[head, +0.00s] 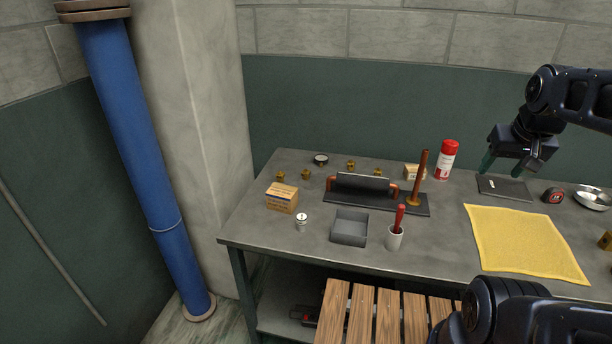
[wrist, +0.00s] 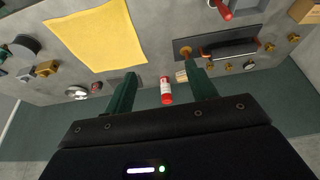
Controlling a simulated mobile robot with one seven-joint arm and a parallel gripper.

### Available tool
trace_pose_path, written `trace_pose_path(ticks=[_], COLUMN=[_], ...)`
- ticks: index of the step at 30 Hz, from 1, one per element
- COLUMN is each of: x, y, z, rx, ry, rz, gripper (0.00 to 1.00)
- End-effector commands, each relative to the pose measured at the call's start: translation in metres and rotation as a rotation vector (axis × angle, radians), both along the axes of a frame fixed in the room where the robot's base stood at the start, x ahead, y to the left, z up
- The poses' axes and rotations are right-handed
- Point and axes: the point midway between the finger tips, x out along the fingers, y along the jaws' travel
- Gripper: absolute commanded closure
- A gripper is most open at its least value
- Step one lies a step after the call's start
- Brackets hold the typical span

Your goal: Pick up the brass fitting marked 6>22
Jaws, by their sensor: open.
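Several small brass fittings stand at the back left of the grey table in the head view: one behind the copper pipe assembly (head: 351,164), one right of it (head: 379,171), and two further left (head: 305,175) (head: 280,176). They also show at the right of the wrist view (wrist: 270,47). Their markings are too small to read, so I cannot tell which is 6>22. Another brass piece (head: 605,241) sits at the right edge. My gripper (head: 509,166) is open and empty above the back right of the table, far from the left fittings; its two green fingers show in the wrist view (wrist: 160,72).
A red-and-white can (head: 447,160), upright copper-brown rod (head: 418,180) and pipe assembly (head: 345,196) stand between my gripper and the left fittings. A cardboard box (head: 282,197), grey tray (head: 349,229) and red-handled tool (head: 399,217) in a cup are nearer. A yellow cloth (head: 525,243) lies right.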

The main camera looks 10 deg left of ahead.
Motion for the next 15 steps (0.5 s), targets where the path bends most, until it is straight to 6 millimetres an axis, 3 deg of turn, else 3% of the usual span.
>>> trace_pose_path(ticks=[8,15], x=[0.062,0.123], y=[0.025,0.058], z=[0.023,0.034], rx=[-0.041,-0.081], ry=[0.048,0.088], rz=[0.149,0.297], gripper=[0.44,0.44])
